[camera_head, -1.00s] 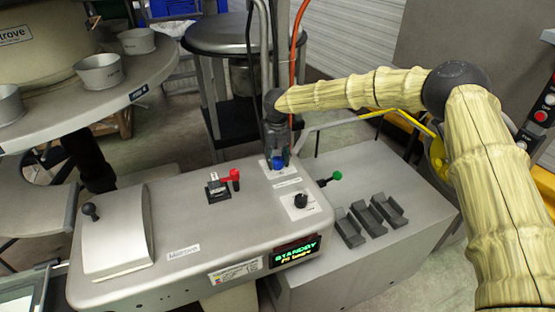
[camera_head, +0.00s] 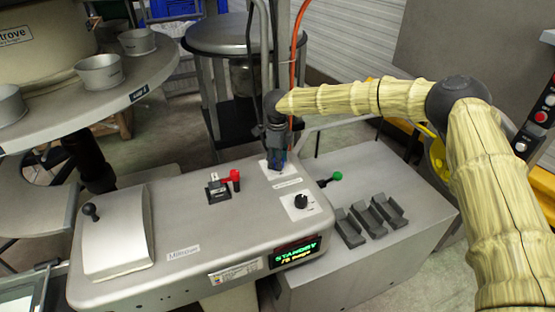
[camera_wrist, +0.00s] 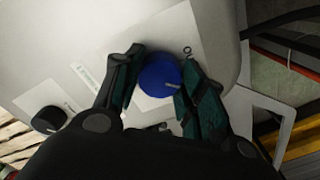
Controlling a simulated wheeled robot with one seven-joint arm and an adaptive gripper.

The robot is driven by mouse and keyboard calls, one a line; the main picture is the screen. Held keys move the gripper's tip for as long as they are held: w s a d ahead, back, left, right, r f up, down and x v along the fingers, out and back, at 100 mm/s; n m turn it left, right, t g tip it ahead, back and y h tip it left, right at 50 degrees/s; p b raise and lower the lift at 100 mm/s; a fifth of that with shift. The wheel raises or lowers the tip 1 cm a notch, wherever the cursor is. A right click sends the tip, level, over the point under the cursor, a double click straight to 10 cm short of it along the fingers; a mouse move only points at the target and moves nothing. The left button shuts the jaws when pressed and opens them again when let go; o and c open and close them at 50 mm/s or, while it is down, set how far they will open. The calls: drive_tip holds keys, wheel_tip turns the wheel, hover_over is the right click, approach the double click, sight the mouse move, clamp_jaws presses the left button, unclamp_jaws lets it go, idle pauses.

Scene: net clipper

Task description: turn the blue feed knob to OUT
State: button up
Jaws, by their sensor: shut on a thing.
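The blue feed knob is a round blue disc between my fingers in the wrist view (camera_wrist: 160,82), with a small pale mark near its lower right edge. It sits on a white label plate on the grey machine (camera_head: 190,255). My gripper (camera_wrist: 158,88) is shut on the knob, one teal-padded finger at each side. In the head view my gripper (camera_head: 276,155) points down over the knob and mostly hides it. Most of the label lettering is hidden or too small to read.
A black knob (camera_head: 301,201) sits close by on the machine, with a red lever (camera_head: 232,176) to its left. A green-tipped lever (camera_head: 336,177) sticks out at the right. Empty grey holders (camera_head: 370,219) stand at the right.

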drive_tip(key=n, duration=0.4)
drive_tip(key=shift+d+n, duration=0.1)
drive_tip(key=shift+n, duration=1.9)
drive_tip(key=o, duration=1)
wheel_tip(320, 180, up, 12)
drive_tip(key=shift+w+d, duration=0.1)
drive_tip(key=shift+d, duration=0.05)
